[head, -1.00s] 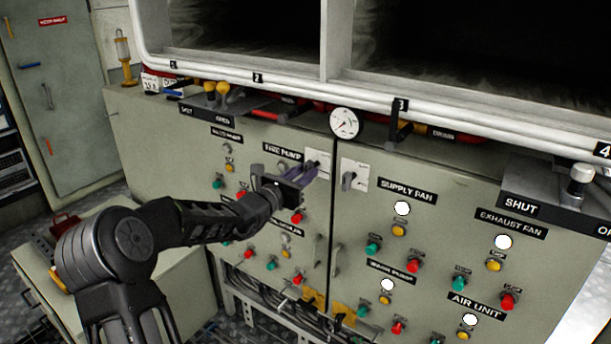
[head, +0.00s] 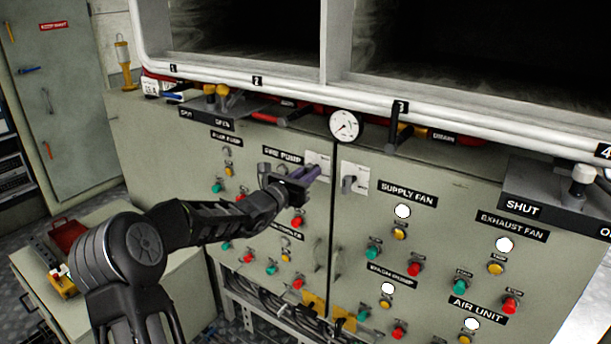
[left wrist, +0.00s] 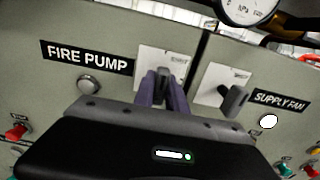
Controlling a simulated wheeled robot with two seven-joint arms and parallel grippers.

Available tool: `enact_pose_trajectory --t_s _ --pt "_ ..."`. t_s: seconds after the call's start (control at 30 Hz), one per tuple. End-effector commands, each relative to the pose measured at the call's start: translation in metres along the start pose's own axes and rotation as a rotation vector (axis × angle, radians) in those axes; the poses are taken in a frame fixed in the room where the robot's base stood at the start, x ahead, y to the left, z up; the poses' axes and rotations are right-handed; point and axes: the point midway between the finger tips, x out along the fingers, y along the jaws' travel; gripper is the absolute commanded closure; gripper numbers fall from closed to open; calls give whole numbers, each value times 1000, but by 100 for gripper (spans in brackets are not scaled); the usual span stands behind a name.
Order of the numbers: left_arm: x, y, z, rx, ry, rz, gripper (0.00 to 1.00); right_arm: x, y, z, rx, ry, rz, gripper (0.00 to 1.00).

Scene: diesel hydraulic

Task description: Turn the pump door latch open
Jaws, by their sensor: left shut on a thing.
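The pump door latch (left wrist: 162,74) is a small grey handle on a white plate (left wrist: 149,62). It sits beside the FIRE PUMP label (left wrist: 87,57), at the upper right corner of the left cabinet door. My left gripper (head: 312,172) reaches it from the front. In the left wrist view its two purple fingers are shut on the latch, one on each side, and cover much of it. In the head view the fingers and hand hide most of the latch, so its exact angle is hard to tell. My right gripper is not in view.
A similar grey latch (head: 348,184) on its own white plate is just across the door seam. A round gauge (head: 346,124) and white pipes (head: 290,93) run above. Buttons (head: 297,221) stick out below the hand. A red box (head: 68,236) stands at left.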

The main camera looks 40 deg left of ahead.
Motion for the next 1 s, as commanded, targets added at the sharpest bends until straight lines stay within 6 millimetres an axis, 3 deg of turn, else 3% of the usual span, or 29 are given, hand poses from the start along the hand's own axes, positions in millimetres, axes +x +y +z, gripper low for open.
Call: enact_pose_trajectory --t_s 0.37,0.47,1.0 --pt "0 -1 0 61 0 -1 100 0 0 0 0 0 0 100" --pt "0 -2 0 201 0 -2 100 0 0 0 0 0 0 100" --pt "1 -2 1 1316 -2 -2 100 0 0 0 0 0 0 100"
